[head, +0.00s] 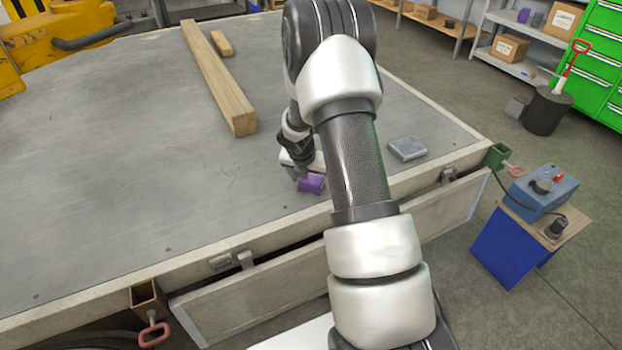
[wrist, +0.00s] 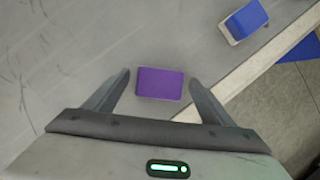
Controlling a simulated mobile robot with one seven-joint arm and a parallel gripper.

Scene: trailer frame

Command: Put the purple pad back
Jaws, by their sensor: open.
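The purple pad (head: 311,184) lies on the grey trailer bed (head: 120,160), near its front edge. In the wrist view the purple pad (wrist: 160,83) shows between the two fingers of my gripper (wrist: 160,76), with a gap on each side. My gripper is open and holds nothing. I cannot tell how far above the bed the fingertips are.
A long timber beam (head: 220,75) and a short piece (head: 221,43) lie behind. Shelves with a purple item (head: 524,15) stand at back right.

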